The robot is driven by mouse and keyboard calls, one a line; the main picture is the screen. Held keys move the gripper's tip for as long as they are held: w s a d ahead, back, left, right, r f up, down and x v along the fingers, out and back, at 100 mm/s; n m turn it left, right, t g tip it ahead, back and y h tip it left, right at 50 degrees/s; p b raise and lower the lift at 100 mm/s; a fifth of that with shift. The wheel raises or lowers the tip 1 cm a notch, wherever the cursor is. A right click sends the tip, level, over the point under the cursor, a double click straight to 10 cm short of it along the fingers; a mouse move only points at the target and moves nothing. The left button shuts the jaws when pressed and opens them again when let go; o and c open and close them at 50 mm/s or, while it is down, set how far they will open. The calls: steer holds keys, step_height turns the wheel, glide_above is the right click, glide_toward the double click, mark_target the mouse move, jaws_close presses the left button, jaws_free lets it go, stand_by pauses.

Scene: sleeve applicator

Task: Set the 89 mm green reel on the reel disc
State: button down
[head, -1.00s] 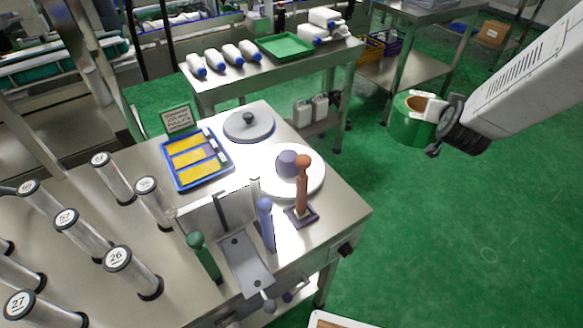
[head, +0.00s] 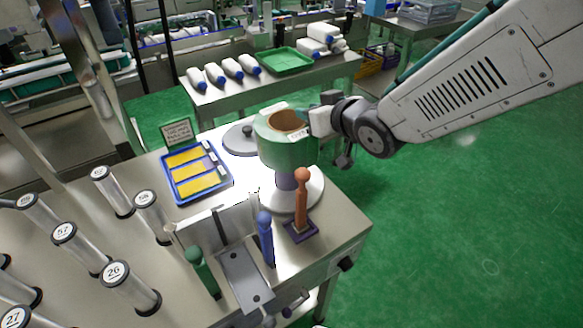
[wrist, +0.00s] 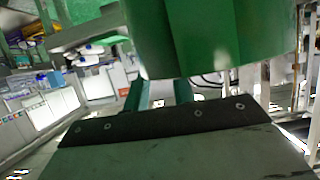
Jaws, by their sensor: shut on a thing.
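The green reel (head: 285,150) has a brown core and a small white label on its rim. My gripper (head: 312,122) is shut on its right side and holds it upright in the air. In the head view the reel appears over the white reel disc (head: 311,196), with the disc's grey-purple hub (head: 287,180) showing just below it. Whether reel and hub touch cannot be told. In the wrist view the green reel (wrist: 215,35) fills the top, and the fingertips are hidden behind it.
An orange-brown peg-shaped handle (head: 301,200) stands close in front of the disc. A blue tray (head: 176,197) and several clear numbered tubes (head: 129,287) stand left.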

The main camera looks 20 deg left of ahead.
step_height(320, 180, down, 10)
steer(key=shift+a+r, duration=0.1)
steer(key=shift+r, duration=0.1)
stand_by(0.3)
steer(key=c, duration=1.2)
jaws_free()
steer(key=shift+f, duration=0.1)
steer(key=shift+o, duration=0.2)
steer(key=shift+s, duration=0.1)
